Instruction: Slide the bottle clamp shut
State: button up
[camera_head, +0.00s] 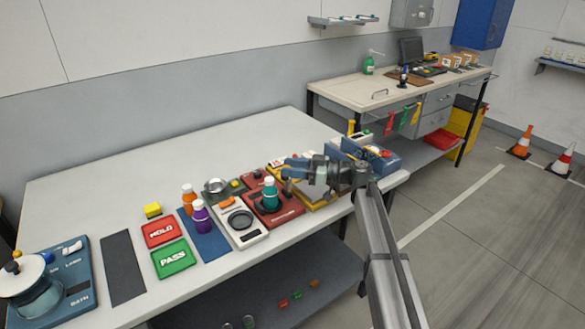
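A teal bottle (271,194) with a white cap stands upright on a dark red fixture (287,210), which looks like the bottle clamp. The fixture sits near the front edge of the white table. The clamp's sliding part is too small to make out, so I cannot tell how far it is closed. My gripper (287,168) reaches in from the right. Its blue fingers point left, just above and right of the bottle in the picture, and seem apart from it. The finger gap is too small to judge. My gripper and arm hide part of the devices behind them.
Left of the fixture are a white scale (240,222), a purple bottle (200,217), an orange bottle (188,198), a red HOLD pad (160,233) and a green PASS pad (173,258). A blue device (378,157) stands right. The table's back left (100,190) is clear.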

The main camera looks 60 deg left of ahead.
grip_shut()
dwell(0.3)
jog(key=shift+s, duration=1.55)
jog(key=shift+o, duration=0.5)
grip_release()
jog(key=v, duration=1.4)
